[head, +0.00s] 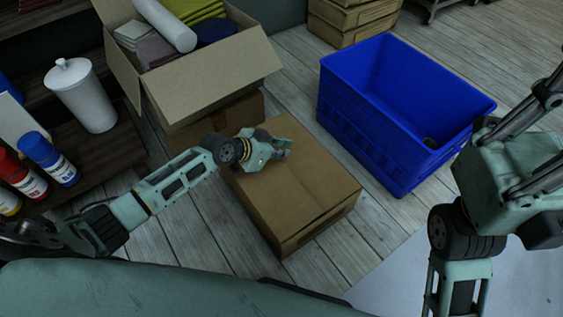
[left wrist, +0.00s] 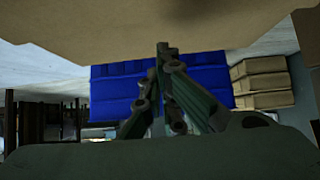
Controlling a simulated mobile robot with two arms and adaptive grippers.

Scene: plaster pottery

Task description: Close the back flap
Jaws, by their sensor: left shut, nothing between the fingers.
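A brown cardboard box (head: 304,207) sits on the plank floor in the middle of the head view. Its top looks flat and covered, with a seam across it. My left gripper (head: 287,148) is shut and empty, low over the back part of the box top. It hides part of the back flap, so I cannot tell whether that flap lies fully flat. In the left wrist view, my left fingers (left wrist: 163,50) come together close to a broad cardboard surface (left wrist: 150,25); I cannot tell whether they touch it. My right arm shows at the right; its fingers are not visible.
A blue crate (head: 345,107) stands right behind the box. An open carton (head: 215,85) with cloths and a white roll stands at the back left. A white canister (head: 82,98) and several bottles (head: 47,158) are at the left. Stacked boxes (head: 352,22) stand behind.

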